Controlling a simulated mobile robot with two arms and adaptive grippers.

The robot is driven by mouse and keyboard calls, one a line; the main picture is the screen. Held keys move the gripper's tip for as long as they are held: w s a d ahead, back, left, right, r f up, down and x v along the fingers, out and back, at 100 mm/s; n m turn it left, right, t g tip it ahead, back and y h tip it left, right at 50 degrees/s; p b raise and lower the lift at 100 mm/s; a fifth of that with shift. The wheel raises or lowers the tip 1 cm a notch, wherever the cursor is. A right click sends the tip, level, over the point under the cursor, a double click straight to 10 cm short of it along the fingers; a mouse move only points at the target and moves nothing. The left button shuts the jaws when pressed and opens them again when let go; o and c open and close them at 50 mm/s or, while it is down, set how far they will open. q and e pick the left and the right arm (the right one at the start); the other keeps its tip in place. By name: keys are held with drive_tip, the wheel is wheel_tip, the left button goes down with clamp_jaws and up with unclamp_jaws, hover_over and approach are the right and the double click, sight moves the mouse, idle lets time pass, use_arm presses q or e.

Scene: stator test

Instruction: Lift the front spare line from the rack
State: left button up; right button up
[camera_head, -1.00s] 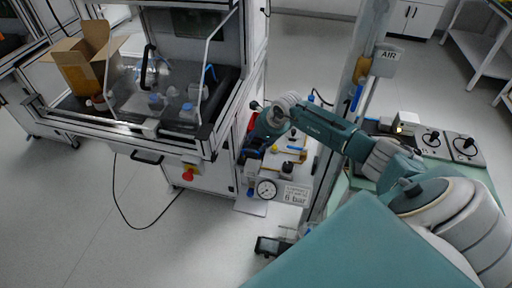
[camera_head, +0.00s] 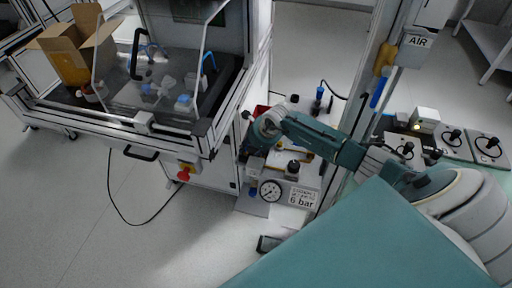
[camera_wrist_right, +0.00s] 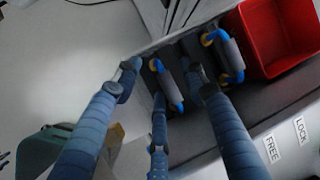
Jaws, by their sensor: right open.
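My right gripper (camera_head: 252,140) reaches over the cart beside the machine. In the right wrist view my right gripper (camera_wrist_right: 160,82) is open, its blue fingers spread around a spare line. This spare line (camera_wrist_right: 171,88) has a grey middle and blue ends, one with a tan tip, and lies on a dark grey rack (camera_wrist_right: 205,125). A second, similar spare line (camera_wrist_right: 229,58) lies to its right, outside the fingers. I cannot tell whether the fingers touch the nearer line. In the head view the arm hides the lines. My left gripper is not in view.
A red bin (camera_wrist_right: 284,38) stands beside the second line, with LOCK and FREE labels (camera_wrist_right: 287,140) below. A pressure gauge (camera_head: 270,190) and a 6 bar sign (camera_head: 302,197) are on the cart's front. The machine (camera_head: 205,128) stands close on the left.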

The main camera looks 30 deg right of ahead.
drive_tip(key=shift+x, duration=0.75)
drive_tip(key=shift+s+r, duration=0.15)
drive_tip(key=shift+r, duration=0.15)
drive_tip(key=shift+c, duration=0.5)
clamp_jaws()
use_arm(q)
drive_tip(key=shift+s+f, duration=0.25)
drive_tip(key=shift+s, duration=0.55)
